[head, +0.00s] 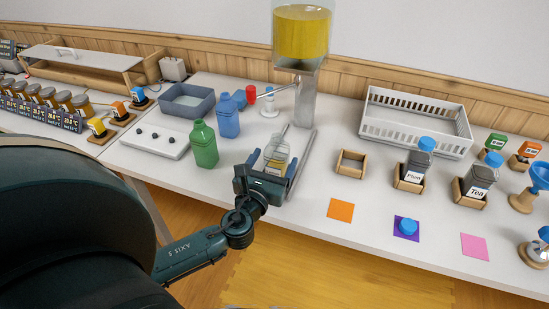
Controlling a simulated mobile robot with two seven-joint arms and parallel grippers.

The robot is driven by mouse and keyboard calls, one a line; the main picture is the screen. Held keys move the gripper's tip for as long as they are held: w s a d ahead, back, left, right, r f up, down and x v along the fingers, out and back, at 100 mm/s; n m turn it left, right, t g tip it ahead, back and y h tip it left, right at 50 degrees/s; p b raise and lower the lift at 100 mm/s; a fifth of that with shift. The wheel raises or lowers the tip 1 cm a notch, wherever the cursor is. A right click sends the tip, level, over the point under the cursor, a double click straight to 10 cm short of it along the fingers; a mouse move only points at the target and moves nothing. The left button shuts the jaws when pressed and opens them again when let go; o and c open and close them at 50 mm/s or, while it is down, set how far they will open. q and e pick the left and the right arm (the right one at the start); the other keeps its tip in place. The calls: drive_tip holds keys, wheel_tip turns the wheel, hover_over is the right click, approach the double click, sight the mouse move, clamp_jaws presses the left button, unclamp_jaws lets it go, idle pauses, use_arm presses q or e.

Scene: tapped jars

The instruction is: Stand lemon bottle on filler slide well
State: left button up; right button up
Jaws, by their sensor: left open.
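My right gripper is not in view.
A green bottle (204,145) and a blue bottle (227,116) stand to the left, near a grey-blue bin (187,101). An empty wooden holder (351,163), a white basket (414,122) and dark jars in wooden holders (412,168) are to the right.

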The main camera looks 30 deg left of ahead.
use_arm(q)
drive_tip(key=shift+v, duration=1.7)
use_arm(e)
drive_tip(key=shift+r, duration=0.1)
use_arm(q)
drive_tip(key=shift+s+f, duration=0.1)
drive_tip(key=shift+s, duration=0.1)
drive_tip(key=b+v, duration=0.2)
drive_tip(key=v, duration=1)
drive_tip(key=shift+s+d, duration=0.25)
drive_tip(key=shift+s, duration=0.1)
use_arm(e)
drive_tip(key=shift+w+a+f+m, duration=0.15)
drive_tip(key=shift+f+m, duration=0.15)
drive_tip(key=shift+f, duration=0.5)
